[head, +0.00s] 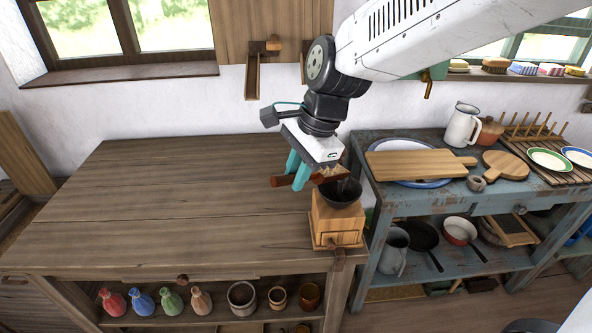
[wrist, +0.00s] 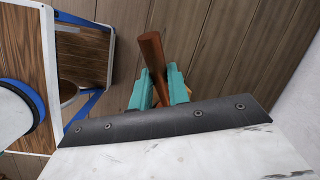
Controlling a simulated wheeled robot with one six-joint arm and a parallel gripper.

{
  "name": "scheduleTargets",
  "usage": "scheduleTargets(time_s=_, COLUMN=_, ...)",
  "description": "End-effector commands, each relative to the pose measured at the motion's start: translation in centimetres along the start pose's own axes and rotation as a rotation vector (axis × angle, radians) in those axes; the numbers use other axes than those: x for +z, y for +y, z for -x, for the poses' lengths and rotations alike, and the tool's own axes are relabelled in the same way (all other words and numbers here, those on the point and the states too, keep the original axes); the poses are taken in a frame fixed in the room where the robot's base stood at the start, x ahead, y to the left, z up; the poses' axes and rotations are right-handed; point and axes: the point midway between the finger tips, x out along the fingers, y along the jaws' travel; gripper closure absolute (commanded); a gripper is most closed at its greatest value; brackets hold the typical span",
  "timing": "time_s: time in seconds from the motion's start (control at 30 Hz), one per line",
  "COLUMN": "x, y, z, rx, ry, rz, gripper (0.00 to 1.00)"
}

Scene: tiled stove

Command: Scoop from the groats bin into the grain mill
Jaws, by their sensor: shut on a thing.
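The grain mill (head: 336,228) is a wooden box with a small drawer and a dark bowl (head: 342,194) on top, at the right end of the brown table. My gripper (head: 299,172), with teal fingers, is shut on a reddish-brown handle, apparently the scoop's (head: 281,181), just above and left of the mill's bowl. In the wrist view the handle (wrist: 151,52) lies between the gripper's fingers (wrist: 160,92). I cannot make out the groats bin.
The brown table (head: 150,200) is clear left of the mill. A worn blue table (head: 385,200) on the right bears a cutting board (head: 420,164), a white jug (head: 462,126) and plates. Colored bottles (head: 142,301) and pots stand on a shelf below the brown tabletop.

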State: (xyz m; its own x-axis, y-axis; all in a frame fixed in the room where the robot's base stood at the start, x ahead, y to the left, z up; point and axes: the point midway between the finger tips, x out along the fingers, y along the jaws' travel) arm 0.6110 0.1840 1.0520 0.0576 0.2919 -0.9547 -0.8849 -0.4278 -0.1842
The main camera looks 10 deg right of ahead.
Motion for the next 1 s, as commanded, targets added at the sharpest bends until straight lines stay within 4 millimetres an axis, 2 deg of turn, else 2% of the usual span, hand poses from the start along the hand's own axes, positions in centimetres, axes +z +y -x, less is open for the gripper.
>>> scheduleTargets(time_s=0.6, x=-1.0, y=-0.6, z=2.9, rx=-0.001, ry=-0.234, rz=-0.05, gripper=1.0)
scheduleTargets(time_s=1.0, x=-1.2, y=-0.7, z=3.7, rx=0.001, ry=-0.31, rz=-0.062, gripper=1.0)
